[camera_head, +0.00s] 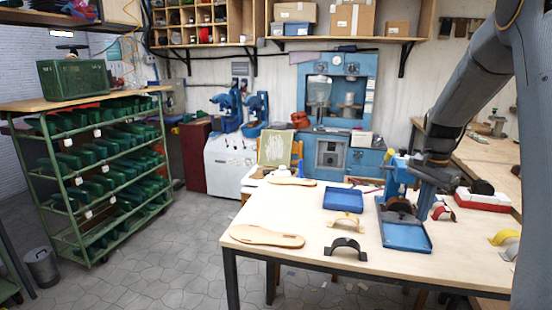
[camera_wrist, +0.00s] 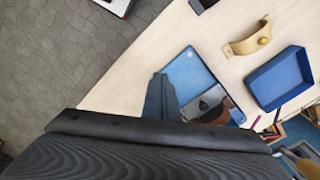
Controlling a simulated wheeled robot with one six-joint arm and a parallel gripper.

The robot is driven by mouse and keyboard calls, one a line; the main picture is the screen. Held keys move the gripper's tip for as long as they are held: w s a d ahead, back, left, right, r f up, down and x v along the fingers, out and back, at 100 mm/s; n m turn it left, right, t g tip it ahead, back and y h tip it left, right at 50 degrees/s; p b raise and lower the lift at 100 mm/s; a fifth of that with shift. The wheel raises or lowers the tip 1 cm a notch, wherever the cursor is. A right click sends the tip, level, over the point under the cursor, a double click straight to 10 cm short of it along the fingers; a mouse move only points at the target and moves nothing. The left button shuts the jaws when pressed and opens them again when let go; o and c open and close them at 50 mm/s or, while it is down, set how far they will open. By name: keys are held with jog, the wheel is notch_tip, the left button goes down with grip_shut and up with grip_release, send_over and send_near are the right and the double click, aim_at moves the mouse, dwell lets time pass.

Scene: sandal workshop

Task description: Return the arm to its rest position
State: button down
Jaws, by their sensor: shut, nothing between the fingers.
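My arm reaches in from the upper right of the head view. My gripper (camera_head: 424,212) hangs pointing down above the right part of the worktable (camera_head: 300,203), over the blue base plate (camera_head: 408,238) of a small blue press. Its fingers are together with nothing visible between them. It overlaps the press in this view, so I cannot tell the exact gap. In the wrist view, my dark gripper body fills the bottom, and the blue base plate (camera_wrist: 187,68) lies just beyond it.
A blue tray (camera_head: 343,201), a tan strap (camera_head: 348,218), a black strap (camera_head: 345,245) and a sandal sole (camera_head: 267,237) lie left of the press. A red strap (camera_head: 443,211), a red-and-white box (camera_head: 484,200) and a yellow strap (camera_head: 504,237) are right. A green rack (camera_head: 100,165) stands left.

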jog(key=s+a+f+n+b, duration=0.1)
jog(key=s+a+f+n, duration=0.2)
jog(key=s+a, duration=0.4)
jog(key=s+a+f+n+b, duration=0.2)
jog(key=s+a+f+n, duration=0.2)
jog(key=s+a+n, duration=0.2)
jog(key=s+a+f+n+t+b, duration=0.1)
jog(key=s+a+f+n, duration=0.2)
jog(key=s+a, duration=0.5)
jog(key=shift+s+f+n, duration=0.35)
jog(key=shift+s+n, duration=0.15)
jog(key=shift+n, duration=0.2)
